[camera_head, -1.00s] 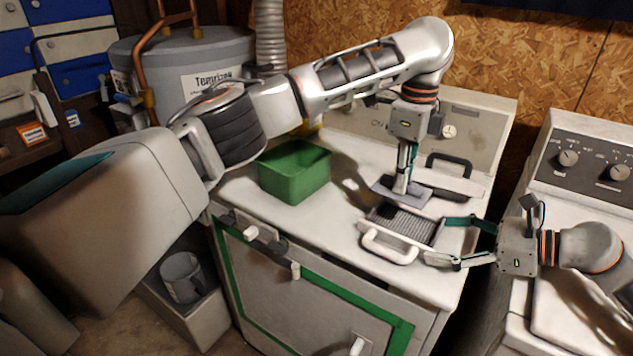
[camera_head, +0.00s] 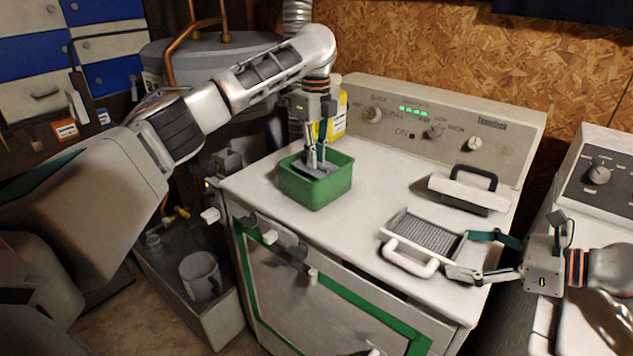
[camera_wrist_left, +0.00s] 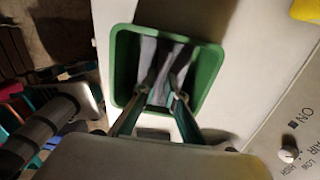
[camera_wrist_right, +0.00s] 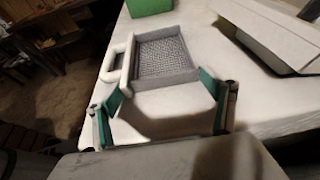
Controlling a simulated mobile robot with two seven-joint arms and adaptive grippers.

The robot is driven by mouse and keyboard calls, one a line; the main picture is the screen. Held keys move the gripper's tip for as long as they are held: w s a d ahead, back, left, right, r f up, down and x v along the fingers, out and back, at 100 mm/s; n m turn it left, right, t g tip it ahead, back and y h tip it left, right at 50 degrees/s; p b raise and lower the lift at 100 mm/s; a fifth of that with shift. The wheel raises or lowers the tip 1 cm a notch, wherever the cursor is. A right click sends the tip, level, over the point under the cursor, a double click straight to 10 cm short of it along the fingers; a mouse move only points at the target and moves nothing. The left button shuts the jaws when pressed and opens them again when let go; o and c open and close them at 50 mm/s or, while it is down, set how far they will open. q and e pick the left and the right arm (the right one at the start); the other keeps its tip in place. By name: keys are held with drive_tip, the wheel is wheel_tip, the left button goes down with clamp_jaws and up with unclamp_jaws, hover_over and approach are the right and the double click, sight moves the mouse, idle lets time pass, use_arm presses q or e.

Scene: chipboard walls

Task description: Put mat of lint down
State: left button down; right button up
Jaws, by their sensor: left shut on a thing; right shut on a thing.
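The grey mat of lint (camera_head: 312,172) is inside the green bin (camera_head: 330,192) on top of the white dryer. It also shows between the fingers in the left wrist view (camera_wrist_left: 150,62). My left gripper (camera_head: 314,163) points down into the bin and is shut on the mat. Whether the mat touches the bin's floor is hard to tell. My right gripper (camera_head: 478,256) is shut on the lint filter (camera_head: 427,237), a mesh tray with a white handle, with one finger at each side. The filter rests on or just above the dryer top.
A white slot cover with a dark handle (camera_head: 467,191) is at the dryer's right rear. The control panel (camera_head: 430,120) rises behind. A yellow box (camera_head: 339,118) stands behind the bin. A grey mug (camera_head: 200,275) sits low at left. The dryer top between bin and filter is clear.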

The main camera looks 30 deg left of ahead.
use_arm(q)
drive_tip(key=shift+f, duration=3.2)
drive_tip(key=shift+f, duration=0.15)
drive_tip(key=c, duration=2.1)
unclamp_jaws()
wheel_tip(320, 180, up, 12)
drive_tip(key=shift+r, duration=0.2)
use_arm(e)
drive_tip(key=o, duration=1.3)
